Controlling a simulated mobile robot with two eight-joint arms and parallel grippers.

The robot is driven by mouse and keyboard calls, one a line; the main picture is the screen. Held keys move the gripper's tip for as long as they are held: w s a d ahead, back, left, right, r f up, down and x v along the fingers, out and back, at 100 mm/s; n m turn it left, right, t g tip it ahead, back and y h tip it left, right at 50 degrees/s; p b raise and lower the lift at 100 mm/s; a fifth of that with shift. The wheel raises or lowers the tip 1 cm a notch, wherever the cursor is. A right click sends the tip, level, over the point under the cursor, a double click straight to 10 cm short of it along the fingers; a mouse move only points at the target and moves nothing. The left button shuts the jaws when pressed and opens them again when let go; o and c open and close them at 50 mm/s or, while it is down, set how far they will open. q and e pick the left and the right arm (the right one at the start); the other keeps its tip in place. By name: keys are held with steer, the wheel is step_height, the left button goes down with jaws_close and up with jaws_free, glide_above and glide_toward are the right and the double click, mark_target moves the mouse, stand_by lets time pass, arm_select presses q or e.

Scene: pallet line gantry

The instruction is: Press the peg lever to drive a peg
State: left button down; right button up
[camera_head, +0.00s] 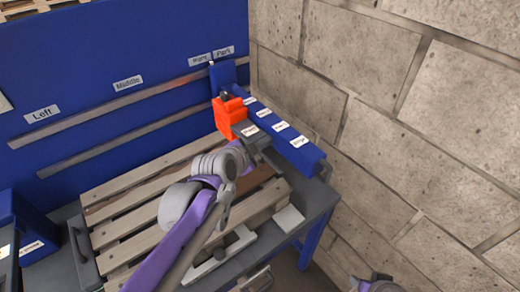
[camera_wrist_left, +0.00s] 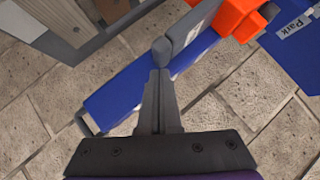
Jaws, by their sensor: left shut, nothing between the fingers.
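The orange carriage (camera_head: 228,113) sits on the rail side of the blue gantry, just beyond my left gripper. It also shows at the top of the left wrist view (camera_wrist_left: 238,18). A grey paddle-like bar (camera_wrist_left: 190,25), perhaps the peg lever, lies at the fingertips; I cannot tell whether they touch it. My left gripper (camera_head: 258,148) is shut and empty above the pallet's far right corner; its fingers (camera_wrist_left: 160,50) are together in the wrist view. The end of my right arm shows at the bottom right edge, cut off, and its fingers cannot be made out.
A wooden pallet (camera_head: 130,213) lies on the grey table. A labelled blue beam (camera_head: 305,155) runs along its right side. A blue back panel (camera_head: 100,60) carries Left, Middle and Park labels. A blue bin (camera_head: 35,235) stands at the left. A block wall (camera_head: 400,120) closes the right.

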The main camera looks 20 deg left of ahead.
arm_select(q)
steer(key=s+r, duration=0.1)
steer(key=r, duration=0.1)
steer(key=s+a+r, duration=0.1)
steer(key=s, duration=0.1)
steer(key=shift+s+a+r+p, duration=0.15)
steer(key=shift+a+r+p, duration=0.05)
steer(key=shift+r+p, duration=0.15)
arm_select(e)
steer(key=shift+w+r, duration=0.45)
steer(key=shift+r, duration=0.15)
arm_select(q)
steer(key=s+f+n+g+y, duration=0.1)
steer(key=s+f+n+g, duration=0.5)
steer(key=s+f+n, duration=0.4)
steer(key=s+f, duration=0.6)
steer(key=s, duration=0.3)
steer(key=shift+s+a+y, duration=0.15)
steer(key=shift+a+y, duration=0.15)
steer(key=shift+a, duration=0.05)
